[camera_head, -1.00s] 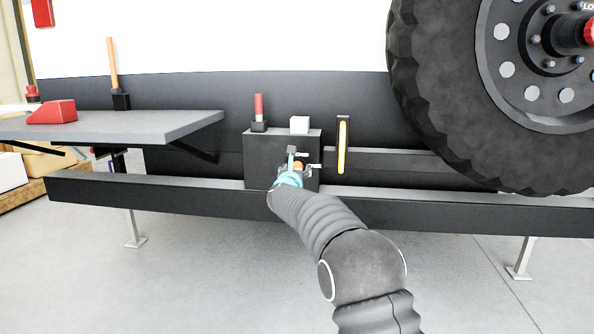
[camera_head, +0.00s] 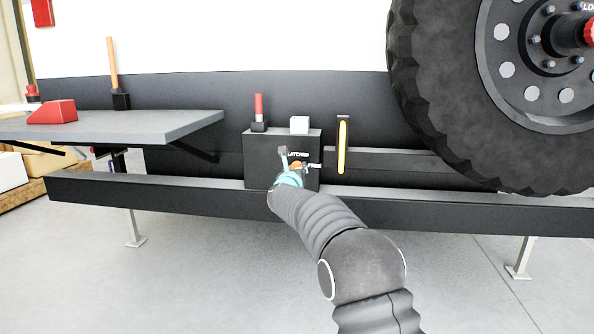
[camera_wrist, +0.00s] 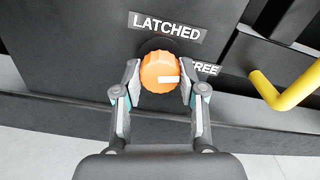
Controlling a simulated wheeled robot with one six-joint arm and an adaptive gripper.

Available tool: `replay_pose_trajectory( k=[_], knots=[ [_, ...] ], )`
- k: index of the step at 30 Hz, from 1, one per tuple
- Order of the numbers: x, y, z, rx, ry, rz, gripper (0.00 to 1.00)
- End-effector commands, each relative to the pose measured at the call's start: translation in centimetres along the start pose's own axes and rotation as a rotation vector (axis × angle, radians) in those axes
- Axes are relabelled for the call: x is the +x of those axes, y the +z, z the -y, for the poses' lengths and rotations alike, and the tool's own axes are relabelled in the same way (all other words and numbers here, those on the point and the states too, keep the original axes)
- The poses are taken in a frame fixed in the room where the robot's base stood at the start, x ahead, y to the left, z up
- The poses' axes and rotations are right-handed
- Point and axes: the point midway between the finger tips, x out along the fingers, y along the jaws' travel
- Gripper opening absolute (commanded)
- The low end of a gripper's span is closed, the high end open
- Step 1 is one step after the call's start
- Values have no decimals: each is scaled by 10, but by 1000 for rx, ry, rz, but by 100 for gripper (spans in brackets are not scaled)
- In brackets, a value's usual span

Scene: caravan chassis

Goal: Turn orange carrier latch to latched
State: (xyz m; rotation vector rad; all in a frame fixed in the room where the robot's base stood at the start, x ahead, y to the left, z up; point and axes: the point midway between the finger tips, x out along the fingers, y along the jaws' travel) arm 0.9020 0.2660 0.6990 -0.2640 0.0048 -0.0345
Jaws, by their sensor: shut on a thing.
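The orange carrier latch (camera_wrist: 158,72) is a round ribbed knob on the front of a dark box (camera_head: 262,152). A white mark on the knob points right, toward the FREE label (camera_wrist: 205,69), in the wrist view. The LATCHED label (camera_wrist: 167,27) is above the knob. My gripper (camera_wrist: 161,82) is shut on the knob, one finger on each side. In the head view the knob (camera_head: 296,168) is partly hidden by my gripper.
A yellow handle (camera_wrist: 285,88) stands close to the right of the knob; it also shows in the head view (camera_head: 342,147). A red-handled item (camera_head: 259,112) and a white block (camera_head: 299,125) are on the box. A grey shelf (camera_head: 180,125) is at left, a large tyre (camera_head: 430,75) at right.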

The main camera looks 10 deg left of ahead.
Motion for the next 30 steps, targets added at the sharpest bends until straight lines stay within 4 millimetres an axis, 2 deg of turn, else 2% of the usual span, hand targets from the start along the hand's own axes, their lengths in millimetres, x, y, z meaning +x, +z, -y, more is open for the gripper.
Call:
replay_pose_trajectory(
  k=[30],
  knots=[
    [0,4,0,-961,0,2,6]
  ],
)
